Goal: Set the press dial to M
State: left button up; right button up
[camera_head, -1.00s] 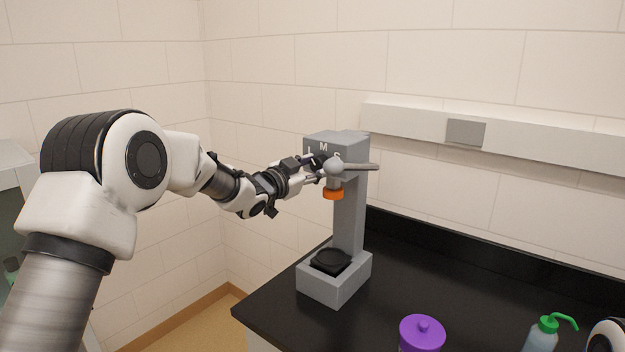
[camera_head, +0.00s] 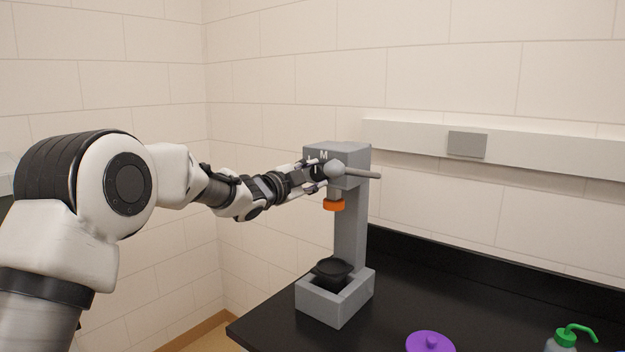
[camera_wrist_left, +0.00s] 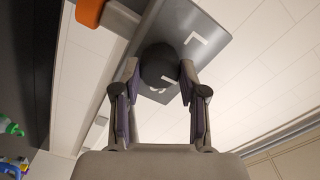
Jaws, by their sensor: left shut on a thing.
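The grey press (camera_head: 350,225) stands on the black bench with an orange tip (camera_head: 333,205) under its head. Its dial (camera_wrist_left: 158,66) is a dark round knob in the left wrist view, with a short white mark on it. White letters sit on the face around it; an L is clear there, and an M shows above the dial in the head view. My left gripper (camera_head: 318,172) is at the press head, its fingers shut on either side of the dial. It partly hides the dial in the head view. I cannot tell which letter the mark meets.
A black dish (camera_head: 334,267) sits in the press base. A purple lid (camera_head: 430,342) and a green-topped bottle (camera_head: 566,338) stand at the front right. The bench (camera_head: 420,285) between is clear.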

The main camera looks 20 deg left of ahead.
dwell(0.3)
pick_arm(q)
jog(key=o, duration=1.1)
jog(key=shift+c, duration=0.2)
jog(key=shift+o, duration=0.4)
jog(key=shift+w, duration=0.1)
jog(key=v, duration=1.2)
